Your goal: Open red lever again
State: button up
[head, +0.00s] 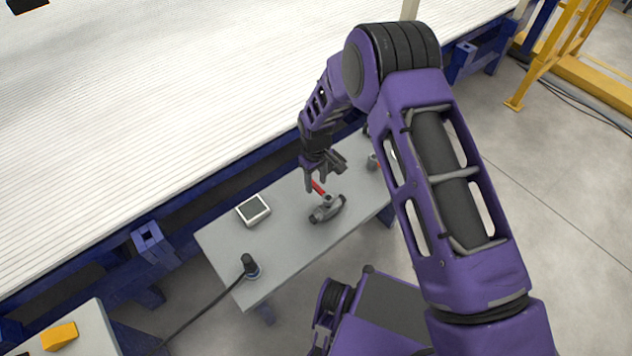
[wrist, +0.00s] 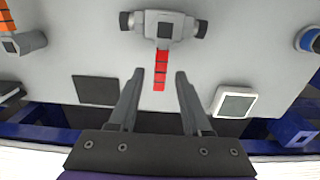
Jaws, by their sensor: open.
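The red lever (head: 318,187) belongs to a grey valve (head: 327,208) lying on a small grey table (head: 285,246). In the wrist view the lever (wrist: 160,71) points from the valve body (wrist: 165,27) toward my gripper. My gripper (head: 316,185) is just above the lever. In the wrist view its two fingers (wrist: 159,75) are apart, with the lever's end showing between their tips. I cannot tell whether either finger touches the lever.
A white-framed square device (head: 253,210) and a dark cylinder with a cable (head: 250,266) rest on the table. Another grey fitting (wrist: 25,43) with an orange part lies on the other side. A large white ribbed surface (head: 150,110) on a blue frame runs alongside.

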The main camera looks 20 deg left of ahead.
jog(key=shift+f, duration=0.15)
jog(key=shift+c, duration=0.3)
grip_shut()
dwell(1.1)
